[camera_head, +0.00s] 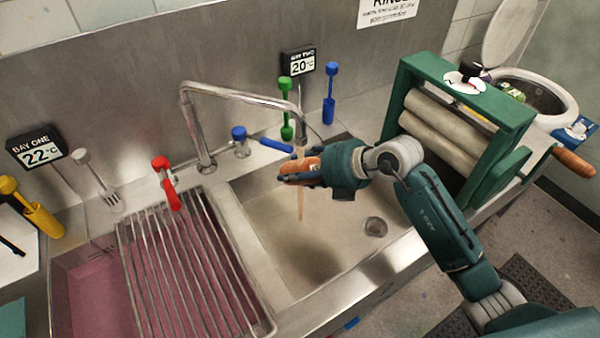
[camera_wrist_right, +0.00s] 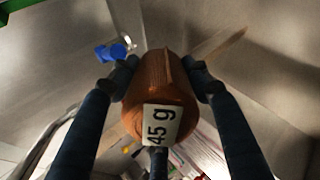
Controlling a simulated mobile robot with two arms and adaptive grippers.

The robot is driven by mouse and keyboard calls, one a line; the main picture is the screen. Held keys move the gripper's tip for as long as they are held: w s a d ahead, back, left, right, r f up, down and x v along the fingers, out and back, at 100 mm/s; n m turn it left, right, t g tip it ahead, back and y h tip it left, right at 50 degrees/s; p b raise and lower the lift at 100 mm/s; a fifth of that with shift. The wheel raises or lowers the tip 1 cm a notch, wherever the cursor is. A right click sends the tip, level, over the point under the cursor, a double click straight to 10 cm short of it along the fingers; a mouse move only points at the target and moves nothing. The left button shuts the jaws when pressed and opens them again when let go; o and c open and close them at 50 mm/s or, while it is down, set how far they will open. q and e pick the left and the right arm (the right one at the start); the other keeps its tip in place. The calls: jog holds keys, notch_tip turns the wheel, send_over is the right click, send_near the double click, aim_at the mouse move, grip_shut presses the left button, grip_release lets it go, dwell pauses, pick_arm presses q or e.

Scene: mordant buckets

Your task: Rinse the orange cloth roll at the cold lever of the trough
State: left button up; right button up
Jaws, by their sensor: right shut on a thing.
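My right gripper (camera_head: 288,177) is shut on the orange cloth roll (camera_head: 301,168) and holds it above the pale basin (camera_head: 335,250). In the right wrist view the roll (camera_wrist_right: 160,85) sits between the fingers, with a "45 g" label on its end. The cold lever (camera_head: 272,144) is blue and points right toward the roll. The red lever (camera_head: 166,182) is left of the tap (camera_head: 240,97). A thin brownish stream of water (camera_head: 300,205) shows below the roll, under the spout. My left gripper is not in view.
A metal rack (camera_head: 200,265) lies over the purple bath on the left. A green wringer (camera_head: 470,97) with pale rollers stands right of the basin. Green (camera_head: 286,105) and blue (camera_head: 330,95) upright tools stand behind. A lidded bucket (camera_head: 535,85) is at the far right.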

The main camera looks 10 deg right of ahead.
pick_arm(q)
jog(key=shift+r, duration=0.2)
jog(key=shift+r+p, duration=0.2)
jog(key=shift+p, duration=0.2)
dwell(0.3)
dwell(0.3)
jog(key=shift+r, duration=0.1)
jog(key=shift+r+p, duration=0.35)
jog(key=shift+p, duration=0.05)
dwell(0.5)
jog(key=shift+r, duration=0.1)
dwell(0.4)
